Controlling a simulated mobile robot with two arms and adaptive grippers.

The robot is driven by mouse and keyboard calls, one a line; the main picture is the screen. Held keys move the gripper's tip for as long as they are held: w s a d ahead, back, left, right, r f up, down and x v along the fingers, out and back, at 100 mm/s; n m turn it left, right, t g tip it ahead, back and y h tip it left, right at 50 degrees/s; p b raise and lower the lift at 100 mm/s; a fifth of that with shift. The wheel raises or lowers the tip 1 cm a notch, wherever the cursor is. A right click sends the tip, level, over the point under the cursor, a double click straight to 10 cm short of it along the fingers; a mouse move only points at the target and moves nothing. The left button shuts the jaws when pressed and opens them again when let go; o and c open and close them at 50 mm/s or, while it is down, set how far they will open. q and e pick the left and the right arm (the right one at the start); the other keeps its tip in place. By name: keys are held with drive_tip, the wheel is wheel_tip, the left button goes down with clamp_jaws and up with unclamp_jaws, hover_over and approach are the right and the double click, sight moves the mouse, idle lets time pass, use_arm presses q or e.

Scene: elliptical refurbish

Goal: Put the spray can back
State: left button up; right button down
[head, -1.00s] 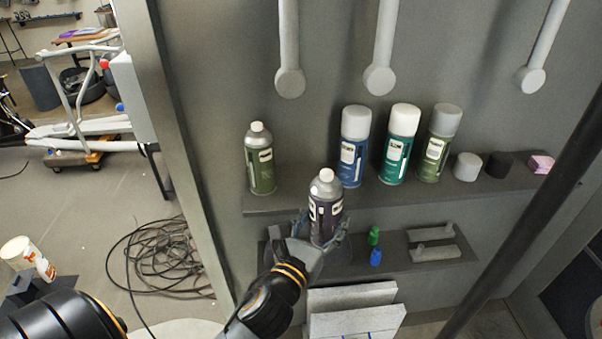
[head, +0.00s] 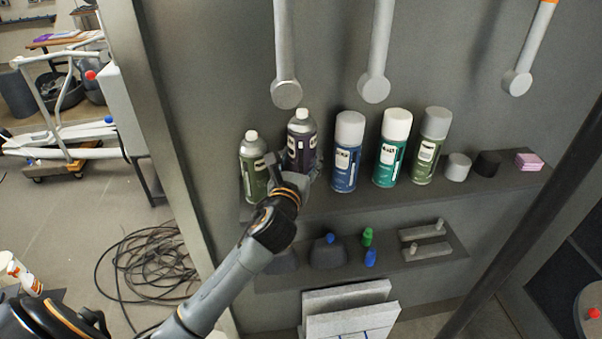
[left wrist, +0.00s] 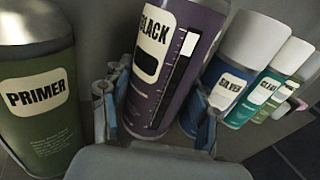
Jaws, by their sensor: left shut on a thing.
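The dark purple spray can (head: 301,142), labelled BLACK, stands upright at the upper shelf, in the gap between the green PRIMER can (head: 254,168) and the blue can (head: 346,150). It also shows large in the left wrist view (left wrist: 172,65). My left gripper (head: 290,180) is shut on its lower part, with a finger on each side. The gripper hides the can's base in the head view, so I cannot tell whether it rests on the shelf. My right gripper is not in view.
The upper shelf (head: 400,194) also holds a teal can (head: 391,147), another green can (head: 430,145), small cylinders and a pink block (head: 528,161). A lower shelf (head: 440,255) holds small bottles. Neighbouring cans stand close on both sides of my gripper.

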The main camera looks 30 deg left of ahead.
use_arm(q)
wheel_tip(320, 180, down, 4)
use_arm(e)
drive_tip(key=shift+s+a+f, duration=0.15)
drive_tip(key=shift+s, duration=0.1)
use_arm(q)
drive_tip(key=shift+f, duration=0.1)
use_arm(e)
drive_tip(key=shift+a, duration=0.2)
use_arm(q)
drive_tip(key=o, duration=1.3)
drive_tip(key=shift+f, duration=0.1)
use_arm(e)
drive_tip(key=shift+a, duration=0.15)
use_arm(q)
drive_tip(key=b+v, duration=0.2)
drive_tip(key=v, duration=1)
drive_tip(key=shift+b, duration=0.3)
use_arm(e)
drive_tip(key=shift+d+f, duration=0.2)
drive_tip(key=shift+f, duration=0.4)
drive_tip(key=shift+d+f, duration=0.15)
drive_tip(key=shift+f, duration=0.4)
